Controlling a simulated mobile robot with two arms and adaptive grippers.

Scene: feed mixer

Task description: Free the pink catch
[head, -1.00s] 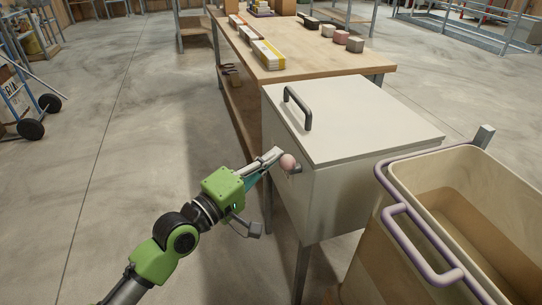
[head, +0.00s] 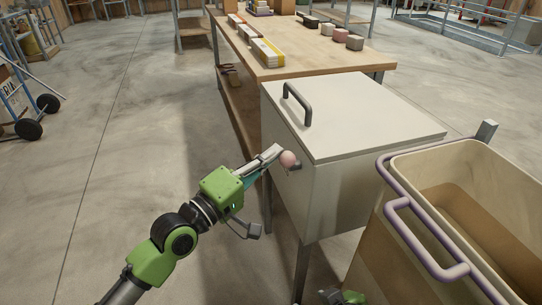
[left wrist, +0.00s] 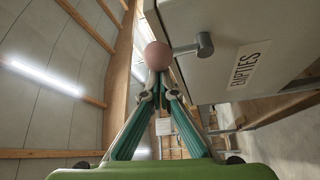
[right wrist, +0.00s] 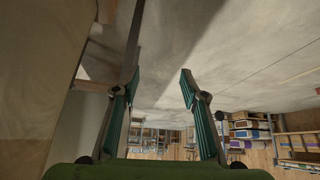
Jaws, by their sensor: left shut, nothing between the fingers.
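The pink catch (head: 289,159) is a round knob on a short grey stem on the left side of the pale box (head: 350,115). In the left wrist view the pink knob (left wrist: 158,55) stands just beyond the fingertips, beside the box wall with its "EMPTIES" type label partly readable. My left gripper (head: 277,153) is shut and empty, its tips at or very near the knob; I cannot tell whether they touch. My right gripper (right wrist: 159,76) is open and empty in its wrist view, low beside a dark leg. The box lid with its dark handle (head: 299,104) is down.
A wooden table (head: 295,67) with several small blocks and packs stands behind the box. A beige bin (head: 400,235) with a purple rail stands close on the right. The floor (head: 120,110) on the left is clear. A wheeled cart (head: 30,100) stands far left.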

